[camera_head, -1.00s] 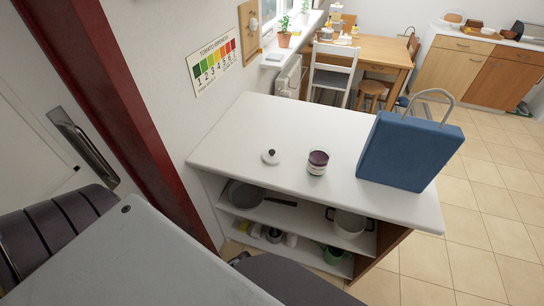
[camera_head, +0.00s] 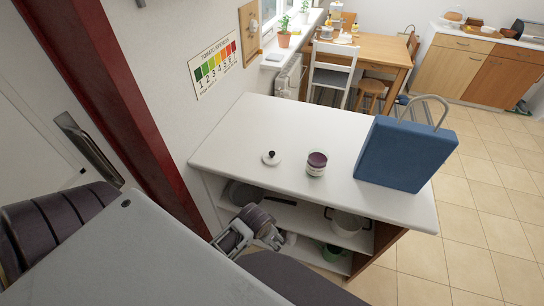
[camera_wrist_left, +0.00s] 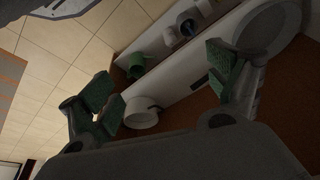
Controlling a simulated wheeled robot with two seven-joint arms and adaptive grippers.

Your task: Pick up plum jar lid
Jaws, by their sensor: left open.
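The jar lid (camera_head: 271,158), a small white disc with a dark knob on top, lies on the white counter (camera_head: 232,138). The jar (camera_head: 316,163), with dark plum contents or top and a pale label, stands upright to its right. My left gripper (camera_head: 262,238) is low in front of the counter's open shelves, below the lid and apart from it. In the left wrist view my left gripper (camera_wrist_left: 165,92) is open, its green-padded fingers wide apart with nothing between them. The lid is not visible there. My right gripper is not in view.
A blue bag (camera_head: 408,152) with a pale handle stands at the counter's right end. The shelves below hold a pan (camera_head: 243,193), a white pot (camera_head: 346,224) and a green pot (camera_head: 333,253). A red post (camera_head: 110,110) rises at left. Counter left of the lid is clear.

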